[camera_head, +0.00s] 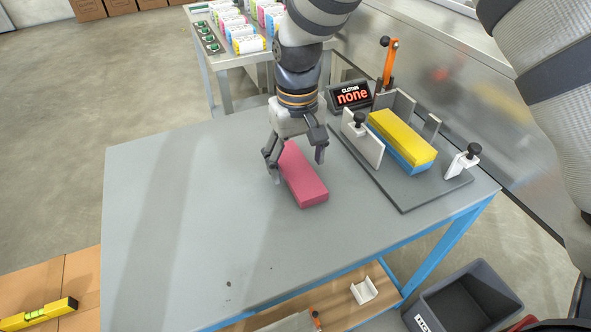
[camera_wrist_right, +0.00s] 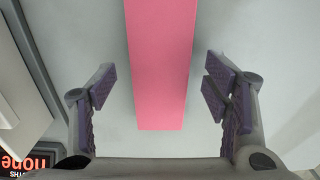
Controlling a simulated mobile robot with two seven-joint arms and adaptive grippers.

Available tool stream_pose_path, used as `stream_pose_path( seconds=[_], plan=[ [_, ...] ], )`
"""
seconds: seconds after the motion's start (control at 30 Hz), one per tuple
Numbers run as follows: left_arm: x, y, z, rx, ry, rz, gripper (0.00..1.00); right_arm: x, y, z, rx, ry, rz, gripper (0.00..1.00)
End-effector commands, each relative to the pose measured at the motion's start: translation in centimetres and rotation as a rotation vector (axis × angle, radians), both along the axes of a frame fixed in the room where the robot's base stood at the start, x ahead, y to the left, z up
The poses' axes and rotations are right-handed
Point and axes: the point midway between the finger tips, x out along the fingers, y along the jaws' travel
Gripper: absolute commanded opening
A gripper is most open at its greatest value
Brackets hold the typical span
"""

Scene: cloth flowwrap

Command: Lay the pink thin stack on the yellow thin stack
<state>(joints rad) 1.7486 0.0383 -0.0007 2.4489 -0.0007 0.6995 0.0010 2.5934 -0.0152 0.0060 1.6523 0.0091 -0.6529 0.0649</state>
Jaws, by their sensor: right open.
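The pink thin stack (camera_head: 305,180) lies flat on the grey table, left of the fixture; it also shows in the right wrist view (camera_wrist_right: 161,70). My right gripper (camera_head: 298,167) is open over the pink stack's far part, with one finger on each side. In the right wrist view its pads (camera_wrist_right: 160,92) stand apart from the stack, with a clear gap on both sides. The yellow thin stack (camera_head: 402,135) lies on top of a blue stack (camera_head: 410,158) in the fixture, with its top bare. My left gripper is not in view.
The fixture has a dark base plate (camera_head: 403,202), pale upright plates (camera_head: 362,138) and an orange-handled clamp (camera_head: 390,62). A small sign (camera_head: 352,95) reading "none" stands behind. The table's left part (camera_head: 170,210) is clear. A grey bin (camera_head: 462,300) stands below at the right.

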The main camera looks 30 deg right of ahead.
Motion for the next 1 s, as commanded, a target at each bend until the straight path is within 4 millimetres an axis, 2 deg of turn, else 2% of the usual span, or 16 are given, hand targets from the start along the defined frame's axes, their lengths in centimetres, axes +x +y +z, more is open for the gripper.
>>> stream_pose_path(
  seconds=[0.03, 0.1, 0.27, 0.47, 0.83, 0.97, 1.0],
  plan=[
    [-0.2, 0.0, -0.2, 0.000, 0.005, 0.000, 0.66, 0.0, 0.0, -0.8, 0.000, 0.003, 0.000, 0.70],
    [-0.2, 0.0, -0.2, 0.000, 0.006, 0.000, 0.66, 0.0, 0.0, -1.1, 0.000, 0.001, 0.000, 0.70],
    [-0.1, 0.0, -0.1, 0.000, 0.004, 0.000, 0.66, 0.0, 0.0, -1.0, 0.000, -0.002, 0.000, 0.70],
    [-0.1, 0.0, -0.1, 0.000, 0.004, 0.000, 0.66, 0.0, 0.0, -1.0, 0.000, -0.002, 0.000, 0.31],
    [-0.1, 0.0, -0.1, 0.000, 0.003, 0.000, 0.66, 0.1, 0.0, -0.7, 0.000, -0.002, 0.000, 0.28],
    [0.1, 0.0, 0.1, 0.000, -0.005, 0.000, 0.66, 0.1, 0.0, 0.8, 0.000, -0.006, 0.000, 0.28],
    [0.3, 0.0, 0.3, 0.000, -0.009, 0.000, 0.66, 0.2, 0.0, 1.7, 0.001, -0.008, 0.000, 0.28]
  ],
)
